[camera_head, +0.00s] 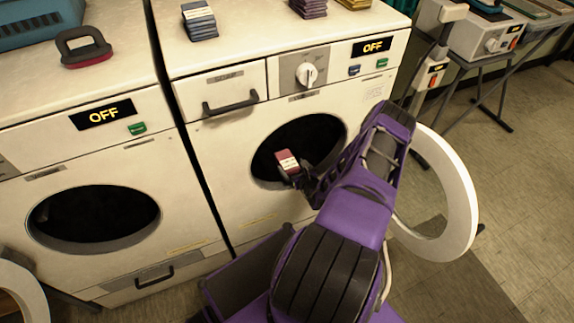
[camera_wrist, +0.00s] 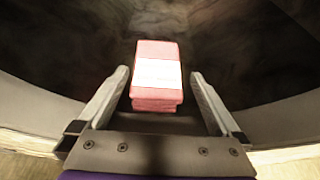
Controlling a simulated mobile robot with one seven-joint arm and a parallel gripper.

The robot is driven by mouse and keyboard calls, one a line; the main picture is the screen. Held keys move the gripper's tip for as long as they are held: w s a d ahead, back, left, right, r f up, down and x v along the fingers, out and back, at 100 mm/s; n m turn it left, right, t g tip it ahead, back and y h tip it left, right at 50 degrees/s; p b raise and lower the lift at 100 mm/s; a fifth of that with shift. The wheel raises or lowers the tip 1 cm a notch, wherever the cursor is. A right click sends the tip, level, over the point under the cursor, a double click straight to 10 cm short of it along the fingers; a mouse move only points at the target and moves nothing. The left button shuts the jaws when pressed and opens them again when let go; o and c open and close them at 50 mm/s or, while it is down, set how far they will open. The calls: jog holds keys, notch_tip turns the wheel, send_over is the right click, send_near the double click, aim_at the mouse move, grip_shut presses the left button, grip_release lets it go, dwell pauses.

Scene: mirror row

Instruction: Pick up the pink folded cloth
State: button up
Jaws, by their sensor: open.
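The pink folded cloth (camera_head: 287,162) shows at the opening of the right-hand machine in the head view. It is a small stack with a white band around it. In the wrist view the cloth (camera_wrist: 156,74) lies ahead, with its near end between the two fingers of my gripper (camera_wrist: 158,84). The fingers are apart, with a visible gap on each side of the cloth. In the head view my gripper (camera_head: 293,174) is at the cloth, partly hidden by my purple arm. Whether the cloth rests on the drum floor is hard to tell.
The right machine's round door (camera_head: 458,190) stands open to the right of my arm. The dark drum opening (camera_head: 318,135) surrounds the gripper closely. Another machine with a dark opening (camera_head: 95,218) stands at left. Folded stacks (camera_head: 199,22) and a black-handled brush (camera_head: 84,46) lie on top.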

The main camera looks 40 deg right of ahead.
aim_at(287, 161)
jog(key=b+x, duration=0.1)
jog(key=x, duration=0.4)
jog(key=shift+a+f, duration=0.1)
jog(key=shift+a, duration=0.1)
jog(key=shift+c, duration=0.3)
